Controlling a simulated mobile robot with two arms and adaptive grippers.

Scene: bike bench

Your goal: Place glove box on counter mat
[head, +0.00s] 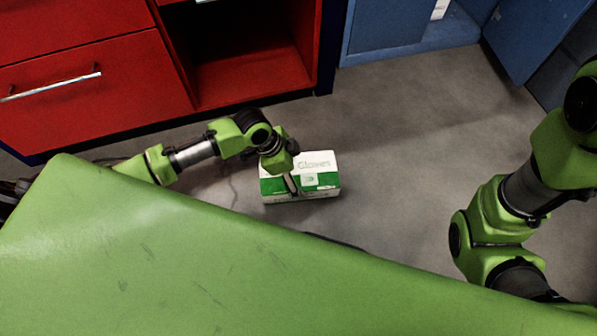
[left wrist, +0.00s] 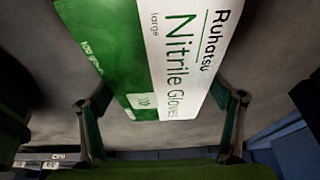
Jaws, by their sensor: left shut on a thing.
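The glove box (head: 322,166) is white and green with "Gloves" on its top, and shows low over the grey floor in the head view. In the left wrist view the glove box (left wrist: 165,60) fills the upper middle, with "Nitrile Gloves" on it. My left gripper (head: 291,184) is shut on the glove box. Its two fingers stand on either side of the box in the left wrist view. I cannot tell whether the box touches the floor. My right arm shows at the right, but its gripper is out of view. No counter mat shows.
A red cabinet (head: 95,85) with a drawer and an open compartment (head: 245,75) stands at the upper left. A blue cabinet (head: 390,25) with an open door (head: 535,35) is at the upper right. The grey floor (head: 420,120) between them and me is clear.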

